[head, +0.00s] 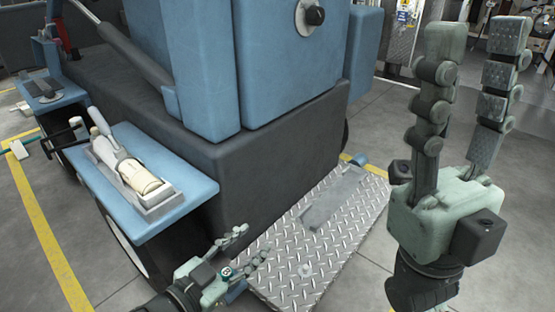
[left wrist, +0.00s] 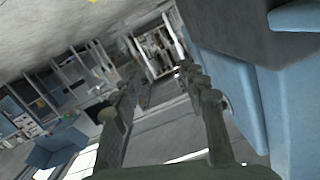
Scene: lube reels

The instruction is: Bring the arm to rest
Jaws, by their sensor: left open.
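My left gripper (head: 251,241) is low in the head view, in front of the dark base of the blue machine and over the left end of the diamond-plate step. Its fingers are apart with nothing between them. In the left wrist view the two fingers of my left gripper (left wrist: 158,76) are spread and empty, with the room behind them. My right gripper (head: 478,36) is upright at the right of the head view. Its two fingers point up, wide apart and empty.
A blue machine (head: 280,60) on a dark base fills the middle. A blue side shelf (head: 193,184) holds a grey tray (head: 165,205) with a cream-coloured tool (head: 135,172). The diamond-plate step (head: 335,235) lies low between my grippers. Floor is clear at the lower left.

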